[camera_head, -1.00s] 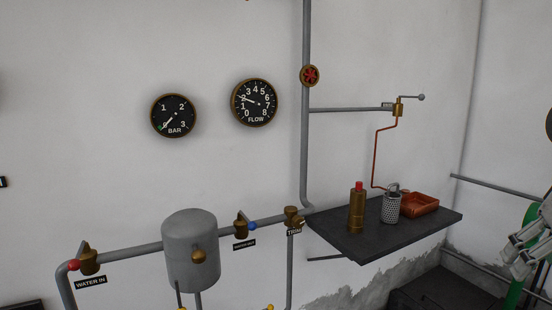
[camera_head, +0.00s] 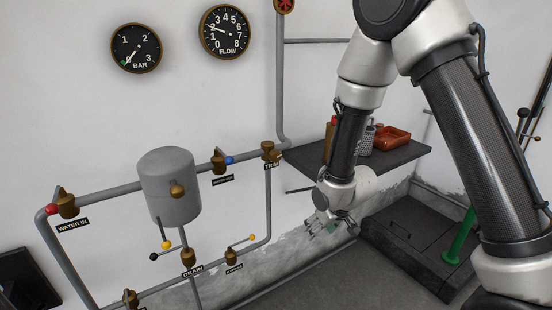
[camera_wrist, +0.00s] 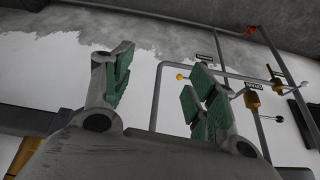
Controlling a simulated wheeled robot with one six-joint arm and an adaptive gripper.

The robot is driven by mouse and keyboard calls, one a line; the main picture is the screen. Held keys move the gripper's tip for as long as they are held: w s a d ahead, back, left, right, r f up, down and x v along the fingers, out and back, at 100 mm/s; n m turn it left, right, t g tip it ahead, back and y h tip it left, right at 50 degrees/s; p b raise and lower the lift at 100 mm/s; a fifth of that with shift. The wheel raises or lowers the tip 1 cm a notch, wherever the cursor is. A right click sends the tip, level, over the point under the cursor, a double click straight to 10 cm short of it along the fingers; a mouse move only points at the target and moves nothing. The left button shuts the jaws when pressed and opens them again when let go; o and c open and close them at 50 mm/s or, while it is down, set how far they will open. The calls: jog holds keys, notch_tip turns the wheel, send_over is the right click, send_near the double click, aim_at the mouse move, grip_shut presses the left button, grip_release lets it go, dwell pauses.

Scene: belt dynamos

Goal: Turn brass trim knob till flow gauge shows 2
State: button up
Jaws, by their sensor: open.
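The brass trim knob (camera_head: 268,150) sits on the grey pipe above its TRIM label, left of the dark shelf. The flow gauge (camera_head: 224,31) is a black dial with a brass rim high on the wall. Its needle points left and slightly up, between 1 and 3, over or near the 2; the exact reading is too small to tell. My gripper (camera_head: 332,225) is low, to the right of the knob and below the shelf, well apart from the knob. In the wrist view my gripper (camera_wrist: 158,75) is open and empty, with green finger pads.
The dark shelf (camera_head: 410,157) holds a brass bottle, a perforated cup and an orange tray (camera_head: 393,137), partly behind my arm. The floor below is partly clear.

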jog(key=w+a+f+t+y, duration=0.1)
jog(key=w+a+f+t, duration=0.1)
jog(key=w+a, duration=0.15)
jog(key=t+y, duration=0.6)
jog(key=t, duration=0.3)
send_near(277, 158)
jog(key=x, duration=0.4)
jog(key=shift+m, duration=0.4)
jog(key=x, duration=0.6)
jog(key=shift+w+a, duration=0.15)
jog(key=shift+w, duration=0.05)
